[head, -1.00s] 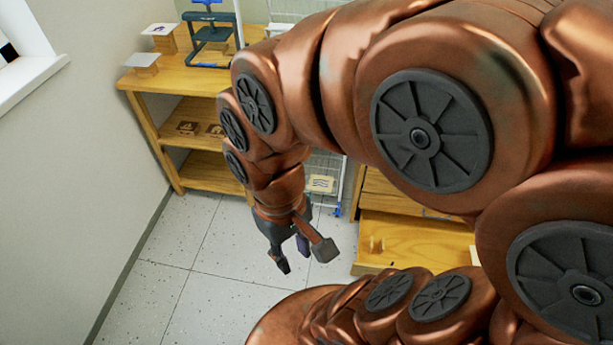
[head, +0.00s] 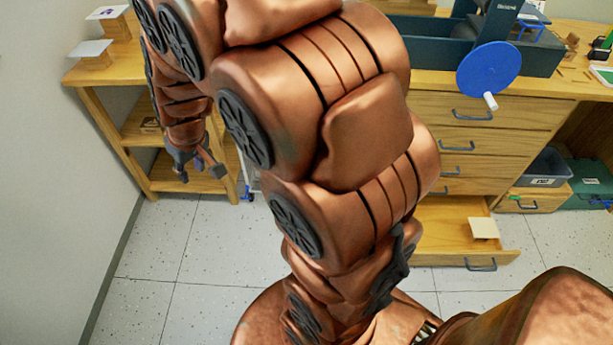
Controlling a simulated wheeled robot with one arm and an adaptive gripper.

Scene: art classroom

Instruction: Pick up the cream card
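A plain cream card (head: 483,228) sits in the open bottom drawer (head: 440,240) of the wooden cabinet, near its front right. What supports it is hard to tell. My gripper (head: 199,172) hangs at the left with its fingers spread and nothing seen between them. It is in front of the wooden shelf unit, far to the left of the card. Two pale cards also show on wooden blocks on the shelf top, a marked one (head: 107,12) and a plainer one (head: 90,47). My arm hides the middle of the view.
A dark press with a blue handwheel (head: 489,69) stands on the cabinet top. Closed drawers (head: 480,110) are above the open one. A blue-grey bin (head: 545,168) and a green box (head: 590,180) sit at the right. Tiled floor (head: 225,240) is clear at the left.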

